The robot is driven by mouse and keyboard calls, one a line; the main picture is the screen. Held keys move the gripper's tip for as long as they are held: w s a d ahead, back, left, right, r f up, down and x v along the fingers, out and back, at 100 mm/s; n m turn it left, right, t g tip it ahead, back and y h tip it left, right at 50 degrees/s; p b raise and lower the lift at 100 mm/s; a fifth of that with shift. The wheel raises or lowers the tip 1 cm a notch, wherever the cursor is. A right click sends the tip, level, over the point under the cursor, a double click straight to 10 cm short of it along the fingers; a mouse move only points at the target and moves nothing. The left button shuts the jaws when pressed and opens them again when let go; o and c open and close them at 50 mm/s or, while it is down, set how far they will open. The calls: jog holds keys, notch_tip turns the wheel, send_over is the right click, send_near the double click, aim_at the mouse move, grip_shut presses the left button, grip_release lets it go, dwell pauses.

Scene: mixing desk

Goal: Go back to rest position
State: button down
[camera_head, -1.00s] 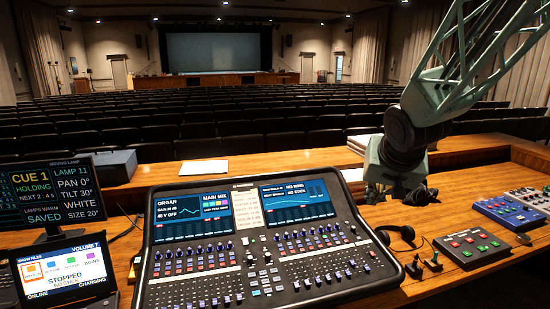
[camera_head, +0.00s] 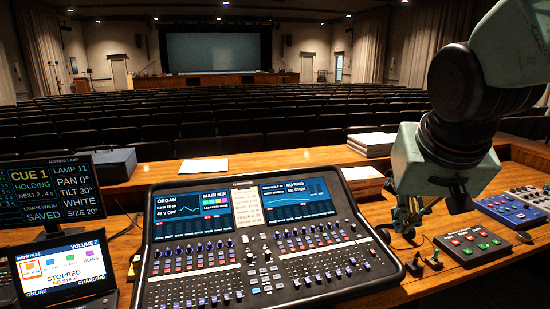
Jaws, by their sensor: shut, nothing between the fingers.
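My gripper (camera_head: 406,228) hangs at the right of the desk in the head view, pointing down with its fingers together and nothing seen between them. It is over the wooden desk (camera_head: 325,165), just right of the mixing console (camera_head: 262,240). It covers part of the headphones (camera_head: 384,236) behind it. My wrist and forearm fill the upper right of the view.
Paper stacks (camera_head: 362,180) lie left of my wrist. Two small joysticks (camera_head: 433,261) stand in front. Screens (camera_head: 62,262) stand at left. Rows of seats lie beyond.

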jog(key=s+a+n+g, duration=0.1)
jog(key=s+a, duration=0.1)
jog(key=s, duration=0.9)
jog(key=s+a+f+n+y+b, duration=0.1)
jog(key=s+a, duration=0.2)
jog(key=s, duration=0.9)
jog(key=shift+s+f+g, duration=0.2)
jog(key=shift+s+g, duration=0.05)
jog(key=shift+g, duration=0.15)
jog(key=shift+w, duration=0.2)
jog(key=w+f+p, duration=0.1)
jog(key=w+f, duration=0.3)
jog(key=w, duration=1.8)
jog(key=w+f, duration=0.4)
jog(key=w, duration=1.9)
jog(key=w+f+p, duration=0.1)
jog(key=w+f, duration=0.3)
jog(key=w, duration=1.9)
jog(key=shift+p, duration=0.35)
